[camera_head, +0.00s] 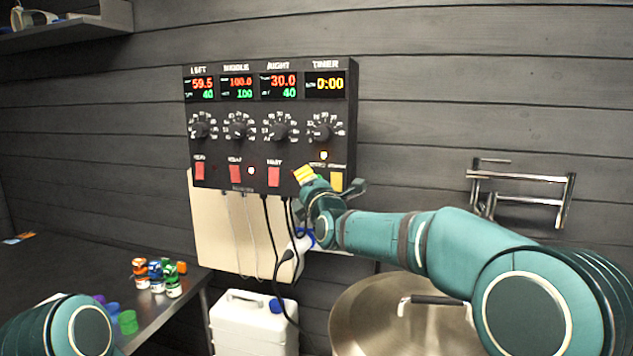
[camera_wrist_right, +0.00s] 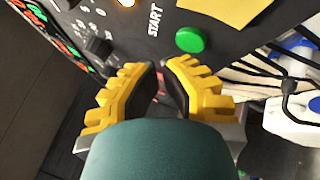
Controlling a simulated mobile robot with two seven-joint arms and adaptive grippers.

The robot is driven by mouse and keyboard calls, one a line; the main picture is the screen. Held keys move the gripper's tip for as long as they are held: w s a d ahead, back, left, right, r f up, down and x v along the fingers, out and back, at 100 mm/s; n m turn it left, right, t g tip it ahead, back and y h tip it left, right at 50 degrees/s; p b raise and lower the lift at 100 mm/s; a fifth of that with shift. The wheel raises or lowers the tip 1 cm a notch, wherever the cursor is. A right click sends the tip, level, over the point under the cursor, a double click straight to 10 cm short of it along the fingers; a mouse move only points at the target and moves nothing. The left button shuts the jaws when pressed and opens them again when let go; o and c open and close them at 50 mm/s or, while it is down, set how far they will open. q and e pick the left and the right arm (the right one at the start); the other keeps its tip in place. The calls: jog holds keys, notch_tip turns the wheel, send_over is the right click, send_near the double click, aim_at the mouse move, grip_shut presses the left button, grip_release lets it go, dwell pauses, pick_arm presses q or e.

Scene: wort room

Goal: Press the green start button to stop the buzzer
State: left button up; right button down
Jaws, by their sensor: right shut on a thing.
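A black control panel (camera_head: 222,108) hangs on the wall, with displays, knobs, red switches and a TIMER display (camera_head: 324,84) reading 0:00. The round green button (camera_wrist_right: 190,40) shows in the right wrist view, beside the word START. In the head view I cannot make it out; my gripper is over that area. My right gripper (camera_head: 302,175) is at the panel's lower right. Its yellow fingers (camera_wrist_right: 162,66) are close together, tips just short of the button in the picture; whether they touch the panel is unclear. My left gripper is out of view.
A yellow label (camera_head: 336,181) is right of my right gripper. Black cables (camera_head: 268,225) hang below the panel. A white canister (camera_head: 252,325) and a steel kettle (camera_head: 365,310) stand below. A dark table (camera_head: 60,265) at left holds several small colored jars (camera_head: 157,270).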

jog(key=shift+w, duration=0.15)
jog(key=shift+w+d, duration=0.1)
jog(key=shift+w, duration=0.15)
jog(key=shift+w+d, duration=0.15)
jog(key=shift+w, duration=0.2)
dwell(0.8)
dwell(0.4)
jog(key=shift+s+a+b, duration=0.25)
jog(key=shift+s+b, duration=0.2)
jog(key=shift+s, duration=0.3)
jog(key=shift+s+a+b, duration=0.25)
jog(key=shift+s+b, duration=0.05)
jog(key=shift+s, duration=0.5)
jog(key=shift+s+a+b, duration=0.3)
jog(key=shift+s+b, duration=0.05)
jog(key=shift+s, duration=0.45)
jog(key=shift+s+a+b, duration=0.25)
jog(key=shift+s+b, duration=0.05)
jog(key=shift+s, duration=0.5)
